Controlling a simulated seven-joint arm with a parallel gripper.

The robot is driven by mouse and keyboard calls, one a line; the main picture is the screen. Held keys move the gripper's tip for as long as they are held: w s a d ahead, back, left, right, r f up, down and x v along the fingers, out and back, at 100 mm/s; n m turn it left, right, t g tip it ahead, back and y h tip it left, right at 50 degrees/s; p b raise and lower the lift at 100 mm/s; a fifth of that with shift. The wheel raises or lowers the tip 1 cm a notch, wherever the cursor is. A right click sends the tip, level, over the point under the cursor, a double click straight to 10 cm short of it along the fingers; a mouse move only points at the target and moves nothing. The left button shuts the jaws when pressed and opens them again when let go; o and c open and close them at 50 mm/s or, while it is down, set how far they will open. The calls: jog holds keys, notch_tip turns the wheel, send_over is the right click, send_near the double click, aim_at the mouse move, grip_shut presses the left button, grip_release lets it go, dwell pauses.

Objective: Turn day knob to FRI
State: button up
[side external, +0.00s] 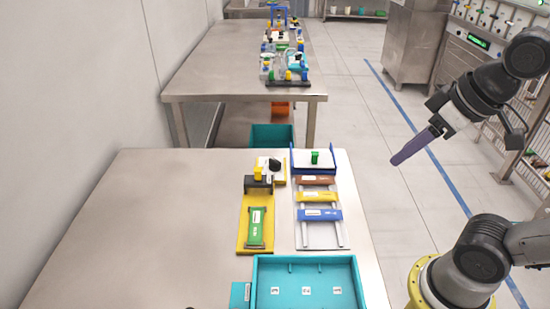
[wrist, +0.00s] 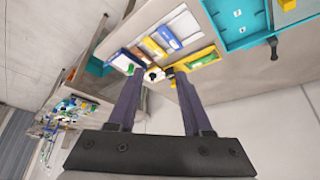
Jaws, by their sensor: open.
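A black knob (side external: 275,164) sits on a small white plate at the back of the near table. It also shows in the wrist view (wrist: 153,75), between the fingertips in the picture but well beyond them. Its day marks are too small to read, so I cannot tell its setting or be sure it is the day knob. My gripper (side external: 394,162) is open and empty, raised in the air to the right of the table, well apart from the knob. Both of its long dark fingers (wrist: 158,73) show in the wrist view.
A yellow fixture (side external: 242,240) with a green piece stands in front of the knob. Right of it is a rack with brown, yellow and blue bars (side external: 320,215) and a green handle (side external: 315,157). A teal tray (side external: 262,262) is at the front. The table's left is clear.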

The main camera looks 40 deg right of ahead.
jog(key=w+r, duration=0.6)
jog(key=w, duration=0.2)
jog(key=g, duration=0.6)
send_over(275, 160)
notch_tip(275, 160, down, 14)
jog(key=r, duration=0.1)
notch_tip(275, 160, down, 15)
jog(key=shift+r, duration=0.2)
jog(key=shift+c, duration=0.3)
grip_shut()
